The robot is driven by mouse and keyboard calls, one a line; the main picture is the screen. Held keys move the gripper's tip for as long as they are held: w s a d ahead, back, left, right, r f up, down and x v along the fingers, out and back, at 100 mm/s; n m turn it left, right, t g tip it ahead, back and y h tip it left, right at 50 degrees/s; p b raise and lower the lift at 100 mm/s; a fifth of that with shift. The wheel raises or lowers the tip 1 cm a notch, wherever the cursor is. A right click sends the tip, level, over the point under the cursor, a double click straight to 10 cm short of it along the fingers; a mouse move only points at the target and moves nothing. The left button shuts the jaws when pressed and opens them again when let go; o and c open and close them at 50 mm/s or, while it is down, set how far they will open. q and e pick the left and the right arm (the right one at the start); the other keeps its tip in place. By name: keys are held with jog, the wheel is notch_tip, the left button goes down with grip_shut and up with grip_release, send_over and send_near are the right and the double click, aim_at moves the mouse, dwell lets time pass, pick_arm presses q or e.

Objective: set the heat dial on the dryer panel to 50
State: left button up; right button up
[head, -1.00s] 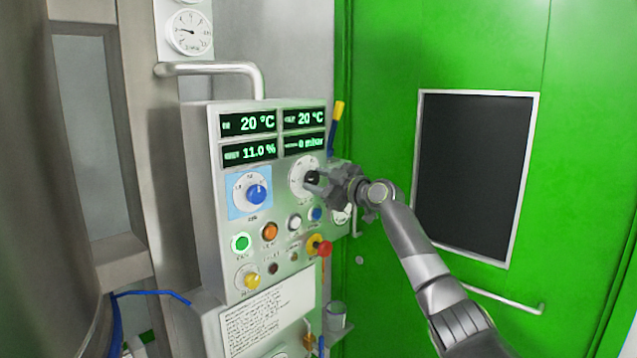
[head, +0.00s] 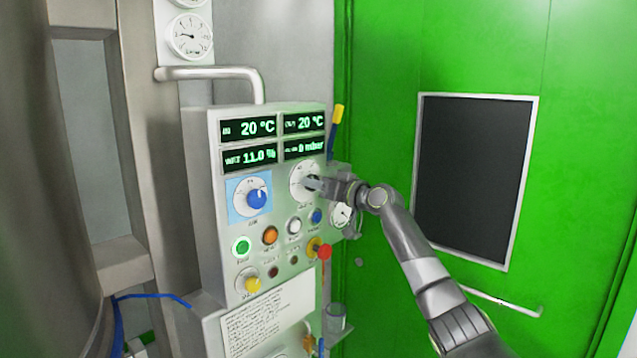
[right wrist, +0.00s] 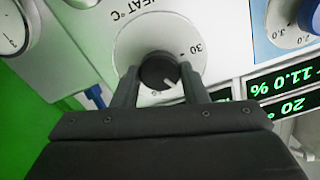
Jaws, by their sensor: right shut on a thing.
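The heat dial (head: 300,175) is a round white plate with a dark knob, at the upper right of the dryer panel (head: 212,190). My right gripper (head: 314,184) reaches it from the right and hides most of the knob. In the right wrist view the heat dial (right wrist: 140,38) shows upside down with its "HEAT °C" label and a 30 mark. My right gripper (right wrist: 159,76) has one finger on each side of the black knob (right wrist: 158,70) and is shut on it. A white pointer line on the knob points toward the lower right there. My left gripper is not in view.
A blue knob (head: 257,198) on a light-blue plate sits left of the heat dial. Below are several push buttons and a red-tipped knob (head: 324,252). Displays (head: 304,122) above read 20 °C, 11.0 % and 0 mbar. A green door (head: 385,60) stands right of the panel.

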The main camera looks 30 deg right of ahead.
jog(key=shift+m+p, duration=2.7)
jog(key=shift+m, duration=2.8)
jog(key=o, duration=1)
jog(key=shift+c, duration=0.2)
jog(key=shift+s, duration=0.1)
